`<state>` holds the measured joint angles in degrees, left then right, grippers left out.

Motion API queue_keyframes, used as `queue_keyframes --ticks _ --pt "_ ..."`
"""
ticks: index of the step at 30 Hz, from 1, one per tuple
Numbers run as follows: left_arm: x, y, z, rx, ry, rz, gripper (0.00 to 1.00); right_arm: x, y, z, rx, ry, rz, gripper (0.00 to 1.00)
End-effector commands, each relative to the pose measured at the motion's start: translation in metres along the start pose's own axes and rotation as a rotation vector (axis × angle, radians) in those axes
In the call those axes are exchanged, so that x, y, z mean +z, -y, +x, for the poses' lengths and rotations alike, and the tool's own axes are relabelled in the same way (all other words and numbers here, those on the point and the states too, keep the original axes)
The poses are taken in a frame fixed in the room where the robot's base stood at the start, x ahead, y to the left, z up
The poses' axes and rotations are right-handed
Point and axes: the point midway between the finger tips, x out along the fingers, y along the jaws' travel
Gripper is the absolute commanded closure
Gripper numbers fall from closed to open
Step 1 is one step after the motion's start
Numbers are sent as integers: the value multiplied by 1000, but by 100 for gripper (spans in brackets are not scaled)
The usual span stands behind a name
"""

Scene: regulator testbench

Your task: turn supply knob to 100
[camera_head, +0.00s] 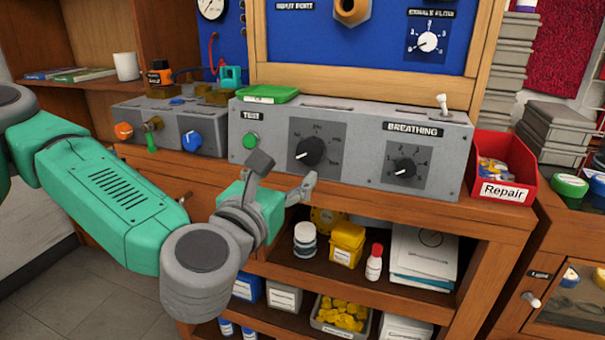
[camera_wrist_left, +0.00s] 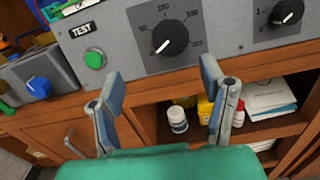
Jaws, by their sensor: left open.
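A large black knob (camera_head: 310,152) with a numbered dial sits on the grey panel box (camera_head: 365,130), right of the green TEST button (camera_head: 250,140). No supply label is readable by it. In the left wrist view the knob (camera_wrist_left: 170,38) has its white pointer aimed to the lower left, and the dial numbers are small. My left gripper (camera_head: 283,175) is open and empty, just in front of and below this knob. In the left wrist view its two fingers (camera_wrist_left: 162,77) stand apart below the knob, not touching it. My right gripper is not in view.
A smaller black BREATHING knob (camera_head: 404,168) and a toggle switch (camera_head: 443,104) are on the same box. A grey box with a blue knob (camera_head: 191,141) stands left. A red Repair bin (camera_head: 505,190) stands right. Shelves with bottles (camera_head: 304,240) lie below.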

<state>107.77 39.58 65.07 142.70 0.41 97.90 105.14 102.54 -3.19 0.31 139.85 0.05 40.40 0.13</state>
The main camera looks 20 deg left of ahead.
Motion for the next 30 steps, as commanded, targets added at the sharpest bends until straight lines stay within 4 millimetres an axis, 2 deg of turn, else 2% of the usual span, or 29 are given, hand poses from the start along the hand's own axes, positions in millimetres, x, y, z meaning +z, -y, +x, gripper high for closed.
queue_keyframes --ticks 1,6,12,18,22,30 --pt "-4 2 1 -2 4 0 35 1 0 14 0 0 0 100" --pt "-1 6 7 -7 4 0 35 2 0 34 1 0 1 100" --pt "1 2 50 -5 2 -5 35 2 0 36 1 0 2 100" --pt "1 -1 76 -5 2 -7 35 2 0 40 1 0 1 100" --pt "2 2 84 -7 1 -4 35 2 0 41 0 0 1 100" --pt "3 5 85 -9 1 0 35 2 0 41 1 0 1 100"
